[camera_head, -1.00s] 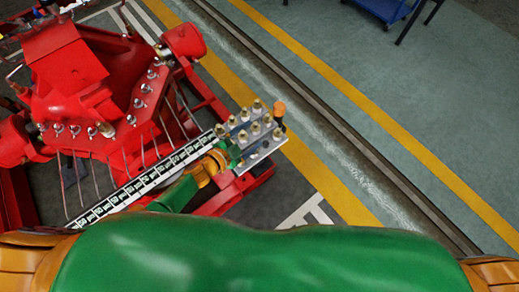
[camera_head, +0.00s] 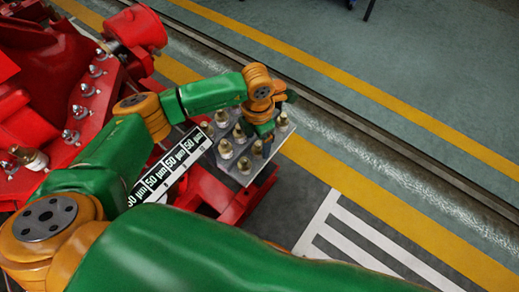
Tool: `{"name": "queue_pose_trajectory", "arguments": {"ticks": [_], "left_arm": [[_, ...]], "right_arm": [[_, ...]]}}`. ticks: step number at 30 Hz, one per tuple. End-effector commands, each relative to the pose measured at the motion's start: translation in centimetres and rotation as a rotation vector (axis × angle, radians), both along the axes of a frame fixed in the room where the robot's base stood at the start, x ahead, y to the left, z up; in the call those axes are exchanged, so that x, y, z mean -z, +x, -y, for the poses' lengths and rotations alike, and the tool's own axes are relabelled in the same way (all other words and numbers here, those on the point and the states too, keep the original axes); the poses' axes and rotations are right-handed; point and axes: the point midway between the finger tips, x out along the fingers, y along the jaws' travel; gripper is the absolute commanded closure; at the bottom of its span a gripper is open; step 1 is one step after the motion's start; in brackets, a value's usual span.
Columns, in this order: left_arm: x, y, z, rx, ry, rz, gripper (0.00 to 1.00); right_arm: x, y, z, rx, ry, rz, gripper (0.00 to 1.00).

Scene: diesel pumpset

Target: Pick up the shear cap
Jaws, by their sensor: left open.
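Several small brass-topped, pale fittings (camera_head: 225,148) stand in rows on a grey metal plate (camera_head: 272,150) at the end of the red frame. I cannot tell which one, if any, is the shear cap. My left arm reaches in from the left, and my left gripper (camera_head: 264,129) is over the plate, pointing down among the fittings at its right side. The fingers are small and dark and partly blend with the fittings. The gripper is open; I see nothing clearly held in it. Whether it touches a fitting cannot be told. My right gripper is not in view.
A black-and-white strip marked "50 µm" (camera_head: 172,172) runs beside the plate. Red pumpset machinery with studs (camera_head: 80,110) fills the left. Floor with yellow lines and a grey channel (camera_head: 400,165) lies open to the right.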

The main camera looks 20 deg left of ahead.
Motion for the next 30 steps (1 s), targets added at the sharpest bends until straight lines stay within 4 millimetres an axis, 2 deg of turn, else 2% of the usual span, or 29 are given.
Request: {"name": "queue_pose_trajectory", "arguments": {"ticks": [1, 3, 10, 11, 19, 20, 26, 30], "left_arm": [[1.2, -0.1, 0.0, -0.001, 0.0, -0.004, 0.19], [1.9, 0.0, 0.0, 0.0, -0.001, -0.002, 0.19], [2.1, 0.0, 0.1, 0.001, -0.003, -0.001, 0.19], [2.1, 0.0, 0.1, 0.001, -0.003, -0.001, 0.24], [2.1, 0.0, 0.1, 0.0, -0.004, -0.002, 0.97], [2.1, 0.0, 0.1, 0.0, -0.004, -0.002, 1.0], [2.1, 0.0, 0.1, 0.0, -0.004, -0.001, 1.0], [1.1, 0.1, 0.1, -0.001, -0.006, 0.0, 1.0]], "right_arm": [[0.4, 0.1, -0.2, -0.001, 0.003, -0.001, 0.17], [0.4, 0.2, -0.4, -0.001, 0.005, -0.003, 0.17], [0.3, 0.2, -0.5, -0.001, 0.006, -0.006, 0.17], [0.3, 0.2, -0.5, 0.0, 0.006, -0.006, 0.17], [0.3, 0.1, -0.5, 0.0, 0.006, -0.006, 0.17], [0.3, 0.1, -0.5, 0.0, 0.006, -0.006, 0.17], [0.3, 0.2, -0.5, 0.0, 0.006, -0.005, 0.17], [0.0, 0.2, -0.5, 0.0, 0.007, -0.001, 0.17]]}}
